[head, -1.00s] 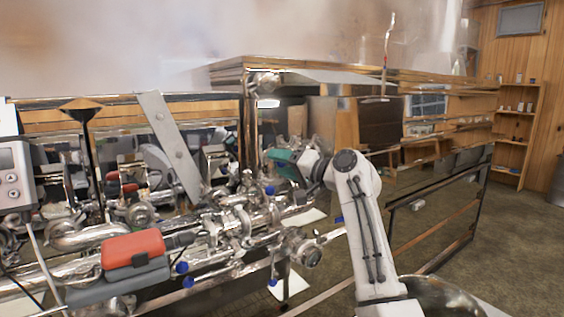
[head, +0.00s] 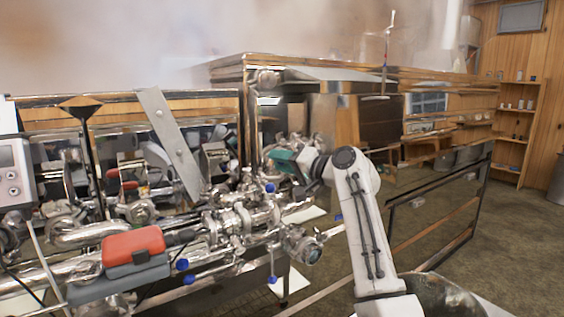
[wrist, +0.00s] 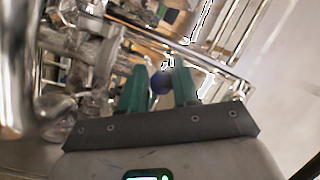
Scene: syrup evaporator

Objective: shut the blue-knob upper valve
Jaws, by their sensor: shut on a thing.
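My gripper (head: 278,157) has green fingers and reaches left from the white arm, over the steel pipework in the head view. In the wrist view my gripper (wrist: 160,76) has a round blue knob (wrist: 161,83) between its two fingers and is shut on it. A second blue knob (wrist: 170,15) shows farther up in the wrist view. In the head view a blue knob (head: 269,188) on the pipework sits just below the gripper. The valve's stem is hidden.
Steel pipes with several lower blue knobs, one of them at the left (head: 182,264), fill the left front. A red-lidded box (head: 133,246) sits beside them. A slanted metal bar (head: 168,145) stands left of the gripper. Steam hangs above. The floor (head: 520,240) at right is open.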

